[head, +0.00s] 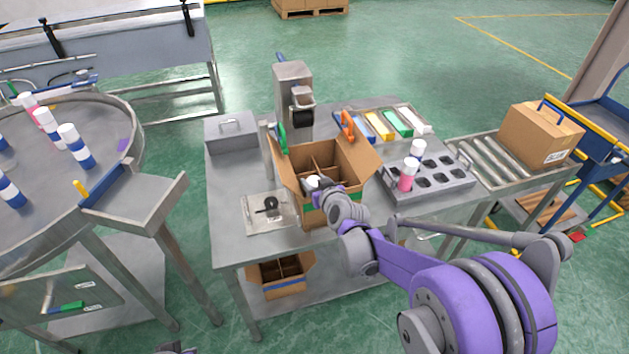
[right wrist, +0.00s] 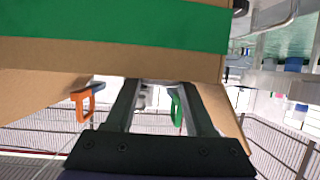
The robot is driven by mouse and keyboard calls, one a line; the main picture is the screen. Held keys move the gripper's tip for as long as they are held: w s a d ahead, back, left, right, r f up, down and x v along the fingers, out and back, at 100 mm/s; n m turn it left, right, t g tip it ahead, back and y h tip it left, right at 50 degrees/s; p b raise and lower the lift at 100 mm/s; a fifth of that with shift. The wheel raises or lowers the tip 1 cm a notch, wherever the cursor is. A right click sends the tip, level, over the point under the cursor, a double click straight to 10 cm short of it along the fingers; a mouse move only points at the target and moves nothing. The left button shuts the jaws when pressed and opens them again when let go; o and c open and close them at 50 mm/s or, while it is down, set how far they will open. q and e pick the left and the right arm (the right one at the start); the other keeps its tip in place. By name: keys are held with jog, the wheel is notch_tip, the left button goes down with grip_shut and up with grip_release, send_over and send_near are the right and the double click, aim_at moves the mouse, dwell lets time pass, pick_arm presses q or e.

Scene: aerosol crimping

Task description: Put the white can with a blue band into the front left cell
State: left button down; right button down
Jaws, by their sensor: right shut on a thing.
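My right gripper (head: 322,186) is over the front left part of the open cardboard box (head: 343,211). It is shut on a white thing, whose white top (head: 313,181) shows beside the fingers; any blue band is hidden. The box has crossed dividers (head: 326,165) and a green tape strip. In the right wrist view the box wall with green tape (right wrist: 120,22) is close beyond the fingers (right wrist: 160,95), and the held thing is not clear. A dark part at the bottom edge may be my left gripper (head: 176,348); its jaws cannot be made out.
A grey press (head: 293,90) stands behind the box. Several cans stand on the round table (head: 110,130) at left. Raised box flaps (head: 360,157) flank the opening.

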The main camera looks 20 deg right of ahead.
jog(key=shift+c, duration=0.9)
grip_release()
jog(key=v, duration=1.1)
jog(key=shift+w, duration=0.1)
jog(key=s+f+g, duration=0.3)
jog(key=s+g, duration=0.1)
jog(key=s, duration=0.9)
jog(key=s+f+m+g+h, duration=0.1)
jog(key=s+f+g, duration=0.2)
jog(key=s, duration=1)
jog(key=shift+a+f+g+p, duration=0.15)
jog(key=shift+a+g+p, duration=0.2)
jog(key=shift+g, duration=0.15)
